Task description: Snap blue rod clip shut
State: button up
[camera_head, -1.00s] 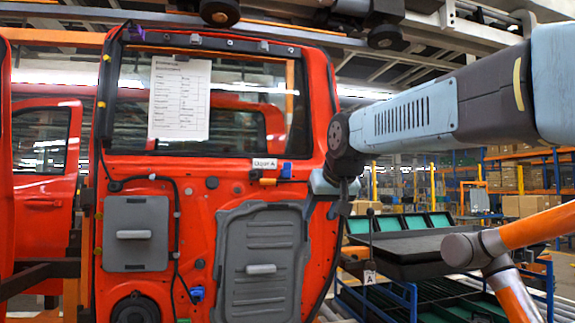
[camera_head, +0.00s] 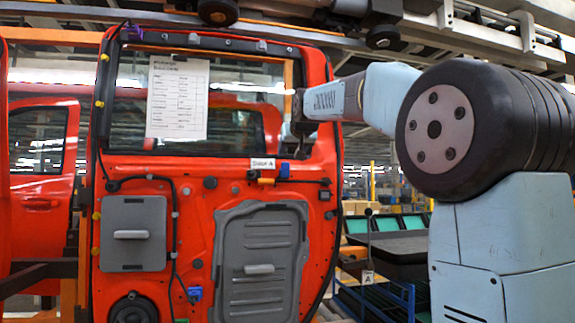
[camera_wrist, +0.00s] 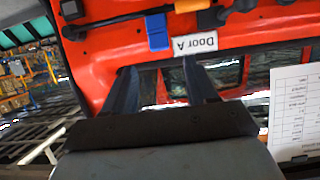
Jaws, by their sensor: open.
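The blue rod clip (camera_head: 285,170) sits on the inner side of the red door, just right of the "Door A" label. In the wrist view, which is upside down, the blue clip (camera_wrist: 157,31) is at the top centre. Its blue flap stands out from the dark rod (camera_wrist: 115,19) and looks open. My gripper (camera_wrist: 162,75) is open and empty, its two fingers spread apart, pointing at the door near the label. In the head view my gripper (camera_head: 299,130) is in front of the window's right edge, above the clip. I cannot tell its distance from the door.
An orange clip (camera_head: 266,181) sits left of the blue one. The "Door A" label (camera_head: 262,164) is close by. A paper sheet (camera_head: 177,97) hangs on the window. Another blue part (camera_head: 194,293) is lower on the door. A parts rack (camera_head: 385,294) stands at the right.

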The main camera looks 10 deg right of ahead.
aim_at(286, 163)
jog(key=x, duration=0.9)
jog(key=shift+s, duration=0.1)
jog(key=shift+c, duration=0.2)
jog(key=c, duration=0.9)
jog(key=shift+d, duration=0.15)
